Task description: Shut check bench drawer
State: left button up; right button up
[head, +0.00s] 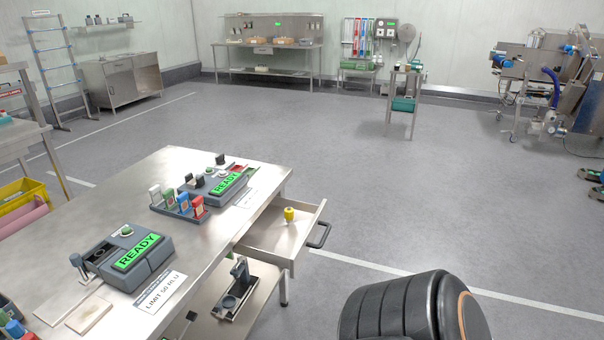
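The check bench (185,240) is a steel table at the lower left, with its far end near the picture's middle. Its drawer (270,232) is pulled out to the right from under the bench top. A dark handle (319,236) is on the drawer's front. A small yellow object (290,214) stands inside the drawer. Neither of my grippers shows. A dark, ribbed rounded part at the bottom right seems to be mine.
On the bench top stand two devices with green READY displays (137,252) (228,184) and a rack of coloured pieces (180,204). A lower shelf (235,305) holds a dark stand (236,290). Open grey floor (400,185) lies right of the drawer.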

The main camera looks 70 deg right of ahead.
aim_at(269, 239)
jog(key=i+l+z, duration=0.15)
jog(key=z, duration=0.15)
jog(key=i+l+z, duration=0.1)
jog(key=i+z, duration=0.2)
jog(key=z, duration=1.55)
jog(key=k+l, duration=0.05)
